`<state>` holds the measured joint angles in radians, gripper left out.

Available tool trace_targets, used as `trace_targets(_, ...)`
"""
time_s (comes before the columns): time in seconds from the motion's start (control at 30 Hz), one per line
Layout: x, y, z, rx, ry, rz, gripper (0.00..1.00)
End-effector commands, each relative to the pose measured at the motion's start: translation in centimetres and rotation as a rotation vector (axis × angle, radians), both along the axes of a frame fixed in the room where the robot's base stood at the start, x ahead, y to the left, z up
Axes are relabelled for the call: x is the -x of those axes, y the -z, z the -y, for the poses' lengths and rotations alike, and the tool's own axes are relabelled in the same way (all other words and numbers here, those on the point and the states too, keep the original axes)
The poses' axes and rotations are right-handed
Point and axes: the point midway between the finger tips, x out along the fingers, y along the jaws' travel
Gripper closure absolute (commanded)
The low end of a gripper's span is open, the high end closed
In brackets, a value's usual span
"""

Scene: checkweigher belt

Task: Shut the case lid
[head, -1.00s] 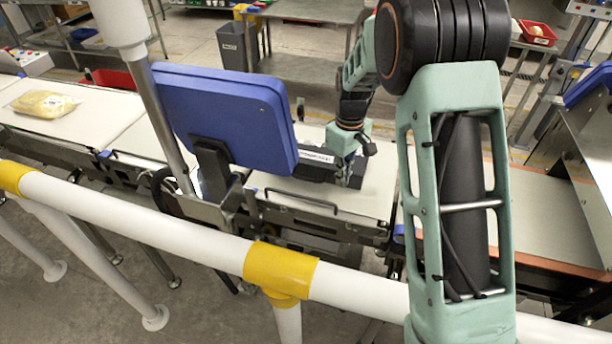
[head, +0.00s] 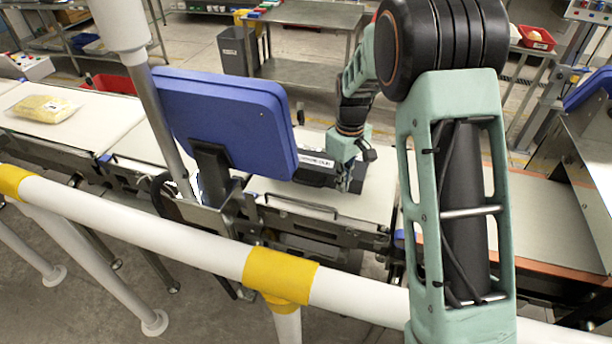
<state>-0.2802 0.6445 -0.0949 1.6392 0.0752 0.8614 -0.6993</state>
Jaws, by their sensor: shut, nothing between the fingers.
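The case (head: 314,175) is a dark box with a white printed label (head: 316,161). It lies on the pale belt in the head view, and the blue screen hides its left part. How far its lid stands open cannot be made out. My gripper (head: 352,183) is at the right end of the case, low over the belt, under the green wrist. It is shut with nothing in it. It looks close to or touching the case, but its fingertips are small and dark, so contact is unclear.
The blue screen (head: 228,122) on its post stands in front of the case. A white guard rail (head: 150,228) with yellow joints crosses the foreground. A yellowish bag (head: 45,108) lies on the left belt. The belt right of my gripper is clear.

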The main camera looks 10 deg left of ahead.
Motion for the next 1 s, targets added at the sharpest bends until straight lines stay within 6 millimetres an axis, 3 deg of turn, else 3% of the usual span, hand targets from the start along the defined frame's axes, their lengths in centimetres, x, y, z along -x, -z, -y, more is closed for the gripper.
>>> trace_targets(0.47, -0.2, 0.0, 0.0, 0.0, 0.0, 0.0, 1.0)
trace_targets(1.0, -2.4, 0.0, 0.5, 0.001, 0.001, 0.001, 1.0)
